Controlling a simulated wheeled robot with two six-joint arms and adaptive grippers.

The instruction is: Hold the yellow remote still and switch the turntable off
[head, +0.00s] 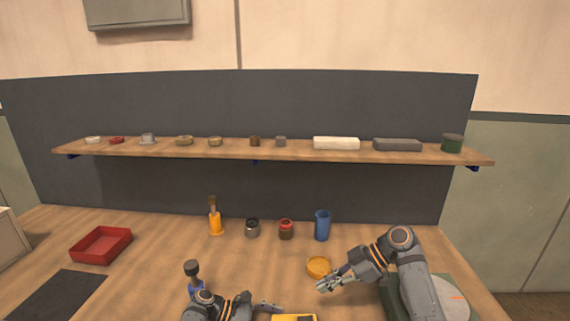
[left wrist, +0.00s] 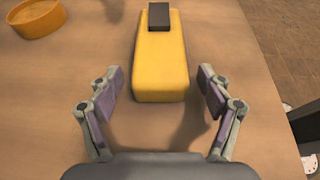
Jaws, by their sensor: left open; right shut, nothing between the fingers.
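The yellow remote (head: 294,317) lies on the table at the bottom edge of the head view, mostly cut off. The left wrist view shows more of the remote (left wrist: 160,60), with a dark block on its far part. My left gripper (left wrist: 158,80) is open, its fingers on either side of the remote's near end with gaps. In the head view the left gripper (head: 275,306) is beside the remote. My right gripper (head: 325,285) is shut and empty, above the table behind the remote. The turntable (head: 447,296), a grey disc with an orange mark on a green base, is partly behind my right arm.
A round orange dish (head: 319,267) sits just behind my right gripper. A blue cup (head: 322,225), a red jar (head: 286,229), a dark jar (head: 252,228) and an orange holder (head: 215,222) stand farther back. A red tray (head: 100,245) is at left. A shelf (head: 260,152) spans the back.

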